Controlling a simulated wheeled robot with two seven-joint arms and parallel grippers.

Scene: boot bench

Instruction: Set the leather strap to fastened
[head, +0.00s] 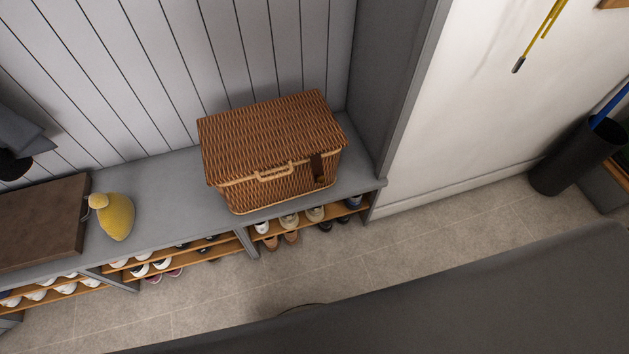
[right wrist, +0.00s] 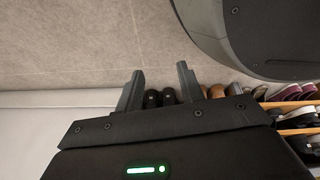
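A wicker basket (head: 265,137) with a closed lid and a pale front handle stands on the grey bench. A small dark brown patch, which looks like the leather strap (head: 318,167), shows on the basket's front near its right end. It is too small to tell whether it is fastened. My right gripper (right wrist: 160,69) shows in the right wrist view, with its two fingers apart and nothing between them. Floor and shoes lie beyond it. The basket is not in the right wrist view. Neither gripper shows in the head view.
A yellow ornament (head: 115,217) and a brown box (head: 40,222) share the bench (head: 165,200) to the left of the basket. Shoes fill the racks below. A grey side panel (head: 392,85) rises right of the basket. A black bin (head: 577,157) stands far right.

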